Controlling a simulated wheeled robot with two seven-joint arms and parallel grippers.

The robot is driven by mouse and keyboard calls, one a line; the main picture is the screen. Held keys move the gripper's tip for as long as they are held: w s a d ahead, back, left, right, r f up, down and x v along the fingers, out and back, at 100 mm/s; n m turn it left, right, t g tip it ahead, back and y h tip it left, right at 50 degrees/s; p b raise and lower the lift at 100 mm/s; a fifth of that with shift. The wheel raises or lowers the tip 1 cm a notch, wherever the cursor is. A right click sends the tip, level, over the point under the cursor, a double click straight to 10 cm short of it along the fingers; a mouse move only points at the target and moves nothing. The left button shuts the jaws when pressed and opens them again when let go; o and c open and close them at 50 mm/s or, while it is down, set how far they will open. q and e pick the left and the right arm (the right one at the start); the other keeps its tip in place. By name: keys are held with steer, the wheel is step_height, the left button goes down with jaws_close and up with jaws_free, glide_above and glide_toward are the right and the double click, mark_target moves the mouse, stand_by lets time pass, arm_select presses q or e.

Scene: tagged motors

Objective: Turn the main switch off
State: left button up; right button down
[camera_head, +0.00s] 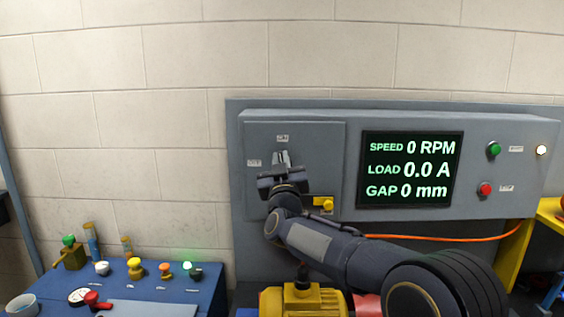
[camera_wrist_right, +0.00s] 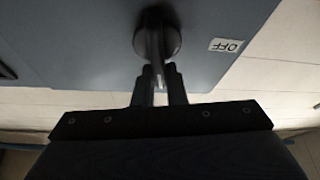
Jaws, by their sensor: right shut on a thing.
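The main switch (camera_wrist_right: 157,38) is a dark round knob with a bar-shaped handle on the grey panel door. My right gripper (camera_wrist_right: 158,72) is shut on the handle in the right wrist view, one finger on each side of it. An "OFF" label (camera_wrist_right: 226,45) sits beside the knob in that view. In the head view my right gripper (camera_head: 281,161) is at the switch, mostly hiding it. A small label (camera_head: 282,138) is above it and another (camera_head: 253,162) to its left, both too small to read. My left gripper is not in view.
The panel's display (camera_head: 410,170) reads 0 RPM, 0.0 A and 0 mm. A green button (camera_head: 493,149), a red button (camera_head: 485,189) and a lit white lamp (camera_head: 541,150) are at its right. A yellow latch (camera_head: 326,204) is just below my gripper. A blue console (camera_head: 150,290) stands lower left.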

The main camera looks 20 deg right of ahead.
steer(key=n+y, duration=0.1)
steer(key=n, duration=0.2)
steer(key=n+g+y, duration=0.1)
steer(key=n+y, duration=0.1)
steer(key=n, duration=0.2)
steer(key=a+f+n+y, duration=0.1)
steer(key=n+y, duration=0.1)
steer(key=n, duration=0.2)
steer(key=shift+w+f, duration=0.1)
steer(key=shift+w, duration=0.1)
steer(key=n, duration=0.1)
steer(key=n+g, duration=0.1)
steer(key=n, duration=0.1)
steer(key=n+y, duration=0.1)
steer(key=shift+a+f+g, duration=0.1)
steer(key=shift+f+g, duration=0.15)
steer(key=shift+g, duration=0.05)
steer(key=shift+f+n+g+b, duration=0.15)
steer(key=shift+n+g, duration=0.2)
steer(key=shift+n, duration=0.7)
steer(key=shift+f+n+g+b, duration=0.15)
steer(key=shift+n+g, duration=0.2)
steer(key=shift+n, duration=0.7)
steer(key=c, duration=1.5)
jaws_free()
steer(key=shift+r, duration=0.1)
